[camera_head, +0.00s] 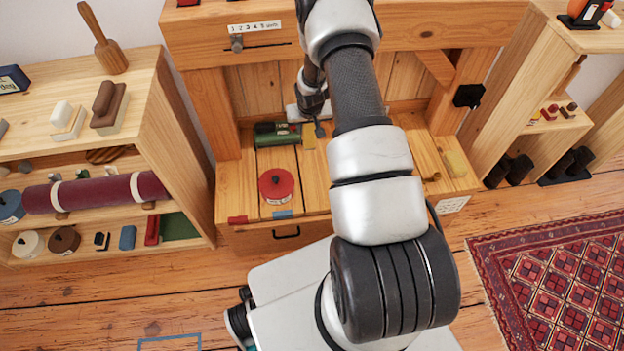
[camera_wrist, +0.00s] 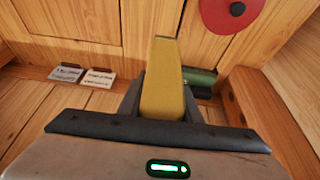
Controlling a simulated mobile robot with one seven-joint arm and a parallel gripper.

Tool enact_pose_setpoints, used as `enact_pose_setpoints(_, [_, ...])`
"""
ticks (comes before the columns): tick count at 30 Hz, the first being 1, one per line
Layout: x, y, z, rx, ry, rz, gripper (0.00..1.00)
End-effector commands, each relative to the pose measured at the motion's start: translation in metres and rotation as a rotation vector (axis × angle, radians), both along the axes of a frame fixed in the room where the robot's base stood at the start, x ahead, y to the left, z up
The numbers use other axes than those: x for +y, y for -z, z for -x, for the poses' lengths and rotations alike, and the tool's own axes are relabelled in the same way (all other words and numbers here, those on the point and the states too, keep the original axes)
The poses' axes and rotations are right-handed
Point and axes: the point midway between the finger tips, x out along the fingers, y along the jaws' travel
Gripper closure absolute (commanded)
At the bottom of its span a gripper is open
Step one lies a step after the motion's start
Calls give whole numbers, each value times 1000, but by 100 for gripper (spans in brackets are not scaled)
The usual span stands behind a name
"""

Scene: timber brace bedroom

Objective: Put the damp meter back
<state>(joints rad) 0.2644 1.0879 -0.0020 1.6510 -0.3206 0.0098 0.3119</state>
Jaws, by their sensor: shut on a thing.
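My gripper (camera_wrist: 161,100) is shut on a yellow block-like thing with a darker end, which I take to be the damp meter (camera_wrist: 162,70). In the head view the yellow damp meter (camera_head: 309,136) shows beside my gripper (camera_head: 318,128), low over the wooden bench, just right of a green cylinder (camera_head: 277,134). My wrist hides part of the area behind. In the wrist view the damp meter points away from the camera, over the planks, and its underside is hidden. I cannot tell whether it touches the wood.
A red round tin (camera_head: 276,184) stands on the bench in front of the green cylinder. Two small label cards (camera_wrist: 66,73) (camera_wrist: 100,77) show in the wrist view. Full shelves (camera_head: 150,120) stand left; bare planks lie between.

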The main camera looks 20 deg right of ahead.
Motion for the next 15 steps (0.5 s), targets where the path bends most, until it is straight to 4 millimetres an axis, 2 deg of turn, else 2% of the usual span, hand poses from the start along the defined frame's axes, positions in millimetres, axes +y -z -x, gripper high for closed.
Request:
enact_pose_setpoints(1, [-5,25,0,-1,8,-3,95])
enact_pose_setpoints(3, [-9,41,0,-3,14,-5,95])
enact_pose_setpoints(8, [-13,65,1,-2,22,-8,95])
enact_pose_setpoints(15, [-13,109,1,-1,21,-7,95])
